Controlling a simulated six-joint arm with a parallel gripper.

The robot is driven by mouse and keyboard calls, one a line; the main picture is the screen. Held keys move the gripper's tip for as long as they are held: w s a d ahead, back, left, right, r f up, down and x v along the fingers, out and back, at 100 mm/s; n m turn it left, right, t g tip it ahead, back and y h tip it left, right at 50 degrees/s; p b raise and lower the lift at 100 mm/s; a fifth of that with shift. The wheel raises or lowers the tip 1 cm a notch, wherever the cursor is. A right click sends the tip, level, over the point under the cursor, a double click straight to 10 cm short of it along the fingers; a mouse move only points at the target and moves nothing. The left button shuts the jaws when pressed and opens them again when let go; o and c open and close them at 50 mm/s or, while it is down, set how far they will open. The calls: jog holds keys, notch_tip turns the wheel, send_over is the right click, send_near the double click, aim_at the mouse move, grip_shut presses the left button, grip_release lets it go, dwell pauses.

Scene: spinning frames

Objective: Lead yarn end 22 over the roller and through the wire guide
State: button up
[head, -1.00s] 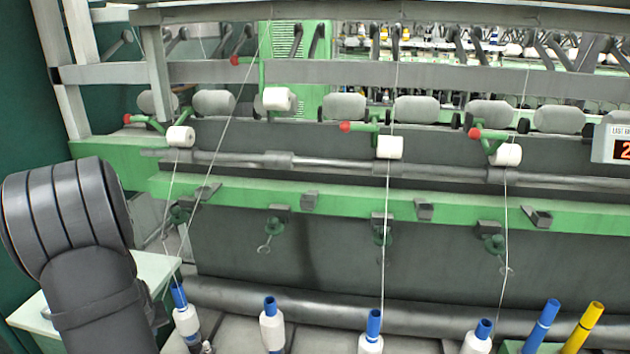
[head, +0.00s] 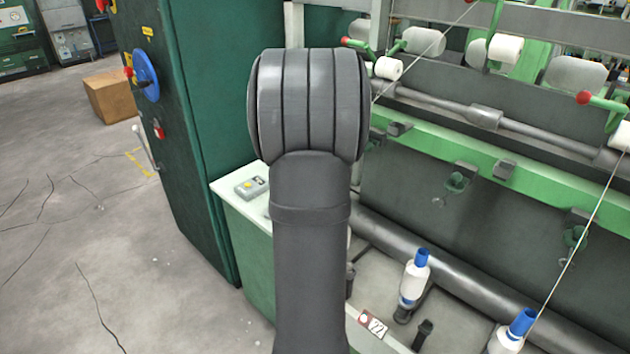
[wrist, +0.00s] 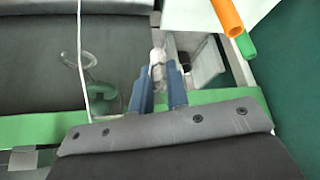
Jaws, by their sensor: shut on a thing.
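My gripper (wrist: 160,90) shows in the wrist view, its two blue fingers close together and pointing up the picture. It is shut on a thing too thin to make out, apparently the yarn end. A pale shape lies between and beyond the fingertips. A green wire guide with a pale loop (wrist: 90,90) is left of the fingers. In the head view my gripper is hidden behind my arm. A raised white roller (head: 505,48) has a guide (head: 457,180) below it. A white bobbin with blue top (head: 415,275) stands below, near a tag reading 22 (head: 372,322).
A white yarn (wrist: 80,50) runs left of the fingers. Orange (wrist: 226,15) and green (wrist: 246,45) tubes stand at upper right.

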jog(key=d+r+m, duration=0.2)
jog(key=d+r, duration=0.3)
jog(key=r, duration=0.3)
jog(key=s+d+r+m+h, duration=0.1)
jog(key=s+d+r+h, duration=0.1)
jog(key=s+d+r, duration=0.75)
jog(key=s+d+r+m+h, duration=0.1)
jog(key=s+d+r, duration=0.5)
jog(key=s+d, duration=0.6)
jog(key=w+x, duration=0.1)
jog(key=x, duration=0.5)
jog(key=shift+d+r+m, duration=0.25)
jog(key=shift+d+m, duration=0.05)
jog(key=shift+w, duration=0.15)
jog(key=s+a+r, duration=0.4)
jog(key=s+a, duration=0.1)
jog(key=shift+s+a, duration=0.1)
